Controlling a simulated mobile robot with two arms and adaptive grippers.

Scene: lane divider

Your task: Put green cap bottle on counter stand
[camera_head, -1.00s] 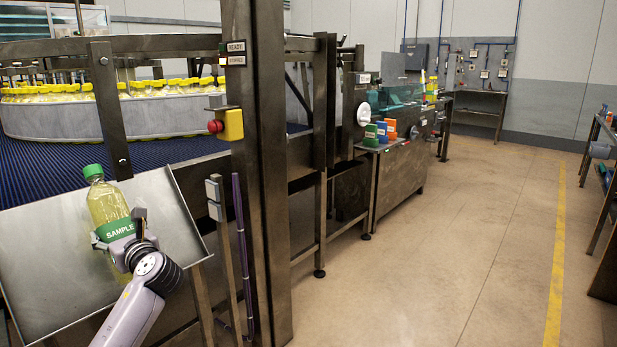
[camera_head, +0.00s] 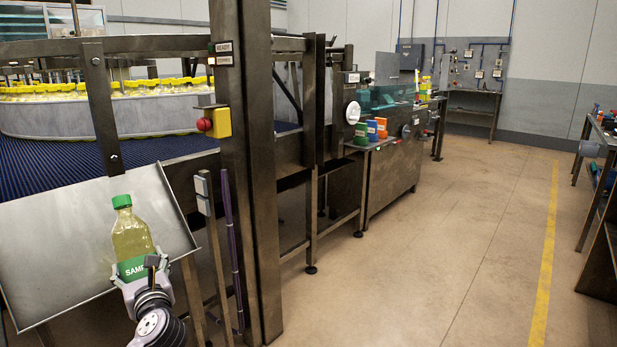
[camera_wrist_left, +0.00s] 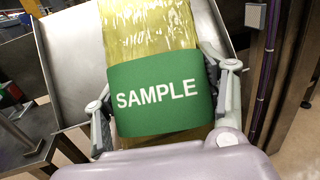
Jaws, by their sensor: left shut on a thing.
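The green cap bottle (camera_head: 130,231) holds yellowish liquid and has a green SAMPLE label. My left gripper (camera_head: 140,272) is shut around it at the label, and the bottle stands nearly upright in front of the tilted metal tray (camera_head: 60,240). In the left wrist view the bottle's label (camera_wrist_left: 158,93) fills the middle, with the fingers of my left gripper (camera_wrist_left: 160,100) on both sides of it. The bottle's cap is outside the wrist view. I cannot make out a counter stand for certain. My right gripper is not in view.
A dark metal post (camera_head: 245,170) and a yellow box with a red button (camera_head: 215,122) stand right of the bottle. Behind is a conveyor (camera_head: 60,165) with several yellow-capped bottles. A machine bench (camera_head: 385,150) stands farther back. The floor (camera_head: 430,240) to the right is open.

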